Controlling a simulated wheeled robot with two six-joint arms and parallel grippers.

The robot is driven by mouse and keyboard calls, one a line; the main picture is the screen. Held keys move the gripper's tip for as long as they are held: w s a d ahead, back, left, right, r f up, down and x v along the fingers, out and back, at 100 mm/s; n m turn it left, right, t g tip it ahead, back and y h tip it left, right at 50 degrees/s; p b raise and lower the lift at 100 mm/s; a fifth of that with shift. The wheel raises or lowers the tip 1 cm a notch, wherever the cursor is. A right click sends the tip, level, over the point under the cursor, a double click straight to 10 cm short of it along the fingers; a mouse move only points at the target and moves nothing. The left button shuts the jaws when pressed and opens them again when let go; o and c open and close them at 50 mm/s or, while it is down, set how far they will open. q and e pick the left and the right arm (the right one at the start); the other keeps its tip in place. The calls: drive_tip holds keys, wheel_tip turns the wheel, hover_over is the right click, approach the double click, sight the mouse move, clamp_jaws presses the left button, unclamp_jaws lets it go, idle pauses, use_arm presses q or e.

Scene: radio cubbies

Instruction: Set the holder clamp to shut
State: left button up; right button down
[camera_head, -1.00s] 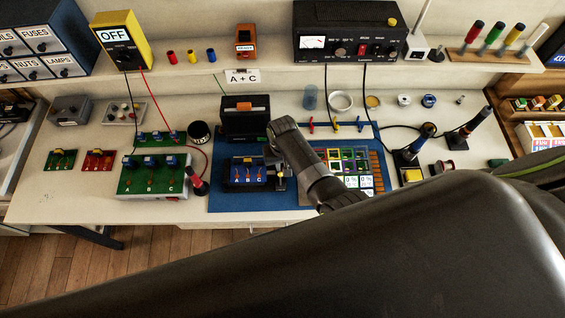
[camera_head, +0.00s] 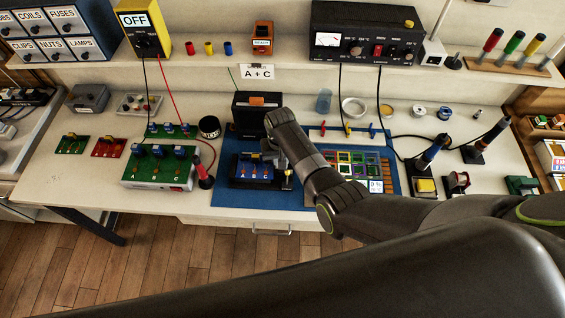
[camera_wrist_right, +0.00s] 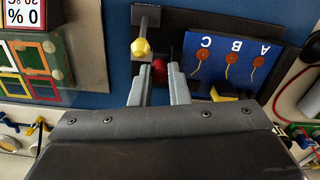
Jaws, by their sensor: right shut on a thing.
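The holder (camera_head: 240,182) is a dark block with a blue board on the blue mat, left of centre in the head view. In the right wrist view the blue board (camera_wrist_right: 230,60) shows letters A, B and C upside down. A red knob (camera_wrist_right: 159,68), seemingly the clamp's handle, sits beside the board. My right gripper (camera_wrist_right: 160,72) is shut on this red knob, one finger on each side. In the head view my right gripper (camera_head: 276,162) reaches down at the holder's right end and hides part of it. A yellow-tipped post (camera_wrist_right: 141,48) stands beside the knob. My left gripper is out of view.
A black box (camera_head: 252,108) stands behind the holder. A tray of coloured frames (camera_head: 350,160) lies to its right. A green board (camera_head: 160,166) with blue parts and a red-black probe (camera_head: 204,176) stand to its left. The table front left is clear.

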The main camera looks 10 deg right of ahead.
drive_tip(key=c, duration=1.4)
unclamp_jaws()
drive_tip(key=shift+a, duration=0.25)
drive_tip(key=shift+o, duration=0.2)
drive_tip(key=shift+r, duration=0.15)
drive_tip(key=shift+d+r, duration=0.1)
drive_tip(key=shift+r, duration=0.1)
wheel_tip(320, 180, up, 17)
drive_tip(key=shift+f, duration=0.1)
